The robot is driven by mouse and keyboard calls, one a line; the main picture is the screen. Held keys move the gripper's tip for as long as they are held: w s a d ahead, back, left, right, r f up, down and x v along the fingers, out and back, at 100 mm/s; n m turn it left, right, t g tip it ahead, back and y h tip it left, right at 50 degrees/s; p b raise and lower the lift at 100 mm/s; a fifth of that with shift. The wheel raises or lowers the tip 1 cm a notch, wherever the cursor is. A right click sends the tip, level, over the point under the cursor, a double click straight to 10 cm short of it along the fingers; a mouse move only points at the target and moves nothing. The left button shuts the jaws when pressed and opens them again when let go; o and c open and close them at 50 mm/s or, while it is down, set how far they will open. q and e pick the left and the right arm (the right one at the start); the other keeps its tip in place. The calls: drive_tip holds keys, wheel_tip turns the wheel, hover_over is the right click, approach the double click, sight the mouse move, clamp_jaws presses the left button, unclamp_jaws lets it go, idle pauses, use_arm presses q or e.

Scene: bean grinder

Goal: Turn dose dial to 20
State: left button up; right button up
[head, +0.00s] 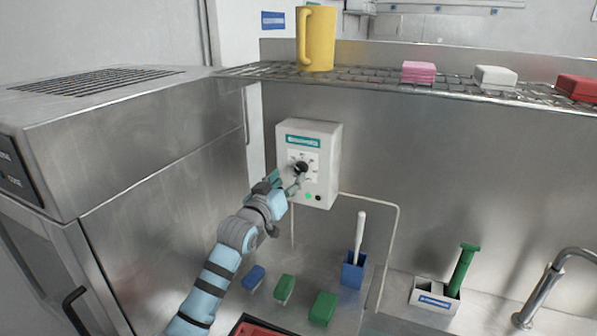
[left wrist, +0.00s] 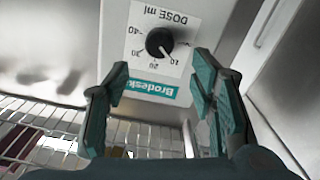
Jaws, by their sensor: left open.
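The dose dial is a black knob (head: 301,168) on a white plate on the front of a pale wall-mounted box (head: 323,150). In the left wrist view the dial (left wrist: 160,42) appears upside down, with "DOSE ml" and several numbers around it. My left gripper (head: 284,182) is open in front of the box, just below and left of the dial. In the left wrist view its two green fingers (left wrist: 160,100) are wide apart, with the dial beyond them and nothing between. My right gripper is not in view.
A green button (head: 308,196) and a dark one sit low on the box. A shelf above holds a yellow mug (head: 319,40) and several small blocks. Below are a blue holder (head: 353,271) with a white-handled tool, and blue and green blocks. A steel cabinet (head: 150,150) stands left.

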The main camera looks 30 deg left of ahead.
sight(299, 169)
use_arm(q)
drive_tip(key=w, duration=0.4)
drive_tip(key=w+f, duration=0.1)
drive_tip(key=w, duration=0.1)
drive_tip(key=shift+w, duration=0.25)
drive_tip(key=shift+s+r, duration=0.3)
drive_tip(key=shift+s, duration=0.1)
drive_tip(key=shift+c, duration=0.6)
drive_tip(key=shift+a, duration=0.1)
drive_tip(key=c, duration=1)
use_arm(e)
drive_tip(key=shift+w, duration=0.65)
use_arm(q)
drive_tip(key=shift+r+m, duration=0.1)
drive_tip(key=shift+m, duration=0.3)
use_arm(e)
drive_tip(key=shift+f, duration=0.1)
